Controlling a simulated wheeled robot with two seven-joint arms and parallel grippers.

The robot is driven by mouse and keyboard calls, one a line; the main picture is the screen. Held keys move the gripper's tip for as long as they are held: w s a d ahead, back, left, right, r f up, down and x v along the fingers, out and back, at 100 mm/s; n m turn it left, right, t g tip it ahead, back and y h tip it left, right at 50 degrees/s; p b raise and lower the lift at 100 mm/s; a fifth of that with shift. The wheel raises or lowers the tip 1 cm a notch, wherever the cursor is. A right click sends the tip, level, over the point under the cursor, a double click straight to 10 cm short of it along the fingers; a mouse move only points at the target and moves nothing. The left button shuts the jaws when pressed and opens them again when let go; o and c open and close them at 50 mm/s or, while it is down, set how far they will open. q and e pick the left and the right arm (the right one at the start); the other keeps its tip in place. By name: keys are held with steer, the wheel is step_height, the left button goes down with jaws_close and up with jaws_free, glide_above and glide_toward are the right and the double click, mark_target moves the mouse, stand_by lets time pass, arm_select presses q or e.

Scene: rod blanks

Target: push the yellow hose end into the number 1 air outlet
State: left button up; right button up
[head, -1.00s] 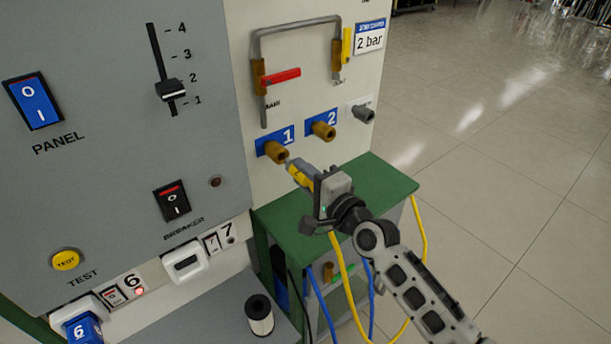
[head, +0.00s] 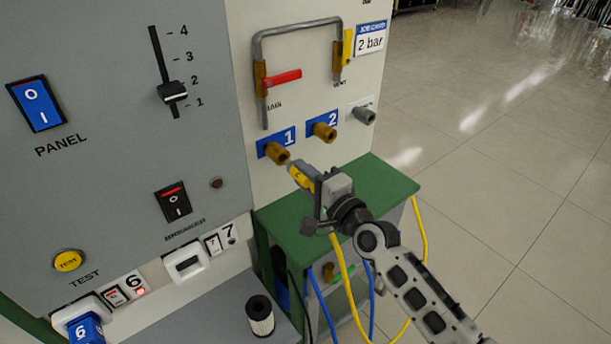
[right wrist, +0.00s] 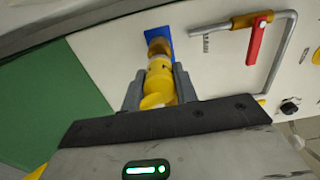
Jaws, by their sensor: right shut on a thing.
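The yellow hose end (head: 299,177) is held in my right gripper (head: 303,174), which is shut on it. In the right wrist view the hose end (right wrist: 159,80) lies between the two grey fingers, in line with the brass number 1 air outlet (right wrist: 158,47). In the head view the number 1 outlet (head: 278,153) sticks out beside its blue label, just up and left of the fingertips. The hose end's front is right at the outlet's mouth. I cannot tell whether it is inside. My left gripper is out of view.
The brass number 2 outlet (head: 324,131) and a grey fitting (head: 364,115) sit to the right. A pipe with a red lever (head: 284,78) is above. A green stand (head: 385,185) is below, with yellow and blue hoses hanging. Open floor lies to the right.

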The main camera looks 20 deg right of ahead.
mark_target(295, 169)
steer(key=shift+x, duration=1.7)
stand_by(0.5)
steer(key=o, duration=1.1)
steer(key=shift+o, duration=0.2)
steer(key=b+v, duration=0.2)
steer(key=v, duration=1.3)
steer(key=shift+s, duration=0.4)
steer(key=shift+d, duration=0.1)
